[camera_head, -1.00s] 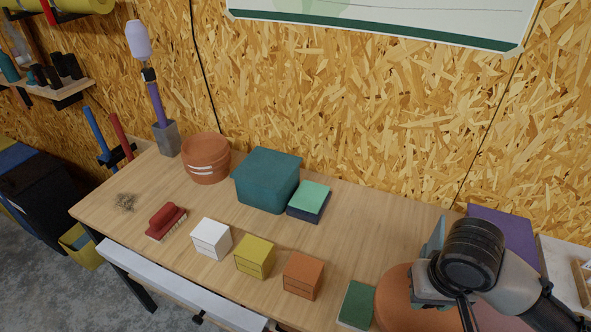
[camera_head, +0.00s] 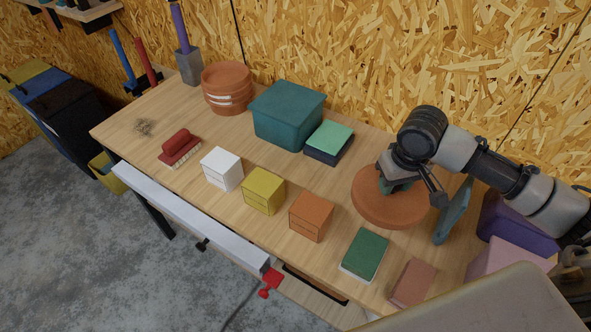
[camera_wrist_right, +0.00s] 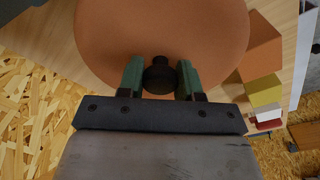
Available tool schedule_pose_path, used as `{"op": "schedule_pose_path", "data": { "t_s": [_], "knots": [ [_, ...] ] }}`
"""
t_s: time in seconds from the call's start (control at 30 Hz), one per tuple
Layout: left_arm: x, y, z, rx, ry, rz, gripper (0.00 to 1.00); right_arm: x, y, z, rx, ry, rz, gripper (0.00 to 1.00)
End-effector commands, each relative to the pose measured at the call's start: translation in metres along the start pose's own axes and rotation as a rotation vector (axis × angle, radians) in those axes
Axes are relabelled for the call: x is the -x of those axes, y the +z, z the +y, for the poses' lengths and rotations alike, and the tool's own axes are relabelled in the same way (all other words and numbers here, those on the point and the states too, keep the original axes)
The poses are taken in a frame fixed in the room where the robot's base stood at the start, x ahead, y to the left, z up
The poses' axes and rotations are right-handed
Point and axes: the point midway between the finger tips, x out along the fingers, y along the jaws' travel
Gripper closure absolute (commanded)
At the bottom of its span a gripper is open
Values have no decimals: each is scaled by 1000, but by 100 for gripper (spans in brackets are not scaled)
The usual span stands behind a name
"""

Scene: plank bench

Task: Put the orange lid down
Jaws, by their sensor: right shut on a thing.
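The orange lid (camera_head: 378,212) is a round terracotta disc with a dark knob (camera_wrist_right: 160,76) on top. It is over the right part of the bench, level or nearly so. Whether its underside touches the wood I cannot tell. My right gripper (camera_head: 397,184) is above it, shut on the knob, with one green finger on each side in the right wrist view (camera_wrist_right: 160,80). The fingers hide part of the knob. My left gripper is not in view.
In front of the lid lie a green book (camera_head: 364,254) and a brown book (camera_head: 412,283). An orange box (camera_head: 311,217) is to the left; a teal bin (camera_head: 286,117) and mint-topped books (camera_head: 329,142) are behind left. A blue-grey upright object (camera_head: 454,212) and purple box (camera_head: 513,226) stand to the right.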

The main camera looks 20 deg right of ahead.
Motion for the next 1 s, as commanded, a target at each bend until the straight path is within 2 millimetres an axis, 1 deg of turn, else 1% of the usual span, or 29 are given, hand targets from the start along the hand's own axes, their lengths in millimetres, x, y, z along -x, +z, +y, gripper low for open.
{"op": "schedule_pose_path", "data": {
  "t_s": [0.03, 0.1, 0.2, 0.27, 0.33, 0.5, 0.6, 0.7, 0.8, 0.9, 1.0],
  "knots": [
    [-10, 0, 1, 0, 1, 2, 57, -9, -2, 16, -9, 9, 6, 94],
    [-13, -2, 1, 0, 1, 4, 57, -12, -6, 29, -10, 11, 16, 94],
    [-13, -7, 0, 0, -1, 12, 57, -15, -14, 34, -11, 8, 25, 94],
    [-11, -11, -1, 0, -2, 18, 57, -20, -22, 31, -11, 5, 26, 94],
    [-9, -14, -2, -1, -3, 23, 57, -29, -34, 23, -9, 3, 25, 94],
    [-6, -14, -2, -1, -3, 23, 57, -56, -69, 6, -11, 5, 25, 94],
    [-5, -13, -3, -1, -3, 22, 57, -70, -85, -2, -10, 7, 24, 94],
    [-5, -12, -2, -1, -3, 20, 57, -81, -98, -8, -10, 8, 24, 94],
    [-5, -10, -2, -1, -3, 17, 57, -87, -105, -11, -9, 10, 24, 94],
    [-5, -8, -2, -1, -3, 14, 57, -92, -107, -12, -9, 11, 22, 94],
    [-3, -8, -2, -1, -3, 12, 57, -105, -105, -12, -9, 12, 19, 94]
  ]
}}
